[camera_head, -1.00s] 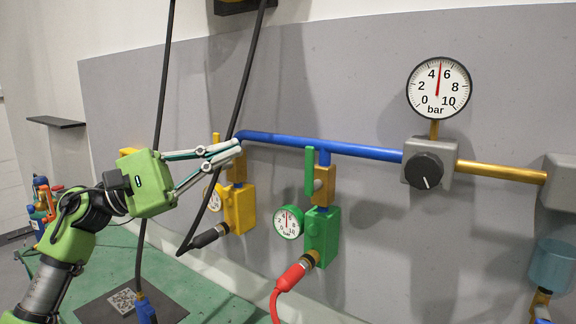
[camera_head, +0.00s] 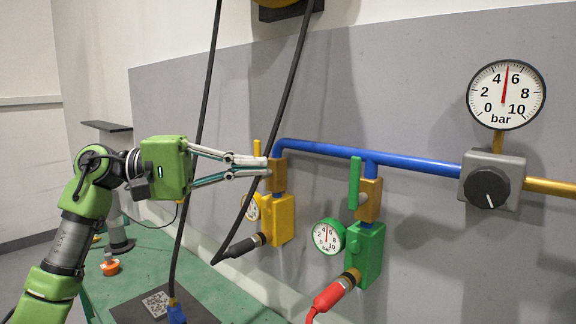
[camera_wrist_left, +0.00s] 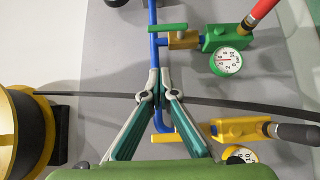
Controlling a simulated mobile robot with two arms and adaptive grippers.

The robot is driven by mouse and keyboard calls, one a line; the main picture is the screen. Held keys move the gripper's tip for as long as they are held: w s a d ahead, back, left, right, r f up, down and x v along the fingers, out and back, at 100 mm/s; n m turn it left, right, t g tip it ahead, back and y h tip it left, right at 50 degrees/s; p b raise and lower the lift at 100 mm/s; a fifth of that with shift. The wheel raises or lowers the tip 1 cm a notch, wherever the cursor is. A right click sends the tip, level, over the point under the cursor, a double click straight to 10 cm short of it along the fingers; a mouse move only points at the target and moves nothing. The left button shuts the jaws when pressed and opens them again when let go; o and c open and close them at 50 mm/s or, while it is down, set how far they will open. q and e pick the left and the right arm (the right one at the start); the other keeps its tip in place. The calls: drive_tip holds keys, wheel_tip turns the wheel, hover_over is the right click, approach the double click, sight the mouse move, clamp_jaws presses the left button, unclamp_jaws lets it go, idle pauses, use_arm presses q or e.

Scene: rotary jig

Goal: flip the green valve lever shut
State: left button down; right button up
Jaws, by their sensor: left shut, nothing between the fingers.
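The green valve lever (camera_head: 354,182) stands upright beside a brass valve (camera_head: 370,200), above the green gauge block (camera_head: 367,255), in the head view. In the left wrist view the lever (camera_wrist_left: 168,28) lies across the top, beyond the fingertips. My left gripper (camera_head: 264,166) is shut and empty. Its tips are left of the green lever, apart from it, near the yellow valve's upper end in the head view. The left gripper (camera_wrist_left: 159,96) shows at the middle of the wrist view. My right gripper is out of view.
A yellow lever (camera_head: 257,153) and yellow block (camera_head: 281,220) are close to the fingertips. Black hoses (camera_head: 285,90) hang near my left gripper. A blue pipe (camera_head: 415,162) runs above the valves to a regulator knob (camera_head: 487,188). A red hose fitting (camera_head: 330,296) hangs below the green block.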

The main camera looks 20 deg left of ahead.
sight(354, 184)
use_arm(q)
drive_tip(key=s+p+x, duration=0.1)
drive_tip(key=p+x, duration=0.2)
drive_tip(key=x, duration=0.3)
drive_tip(key=s+d+p+x, duration=0.1)
drive_tip(key=p+x, duration=0.2)
drive_tip(key=x, duration=0.3)
drive_tip(key=shift+s, duration=0.35)
drive_tip(key=shift+s+d+r+m+y, duration=0.15)
drive_tip(key=shift+d+r+m+y, duration=0.15)
drive_tip(key=shift+m+y, duration=0.25)
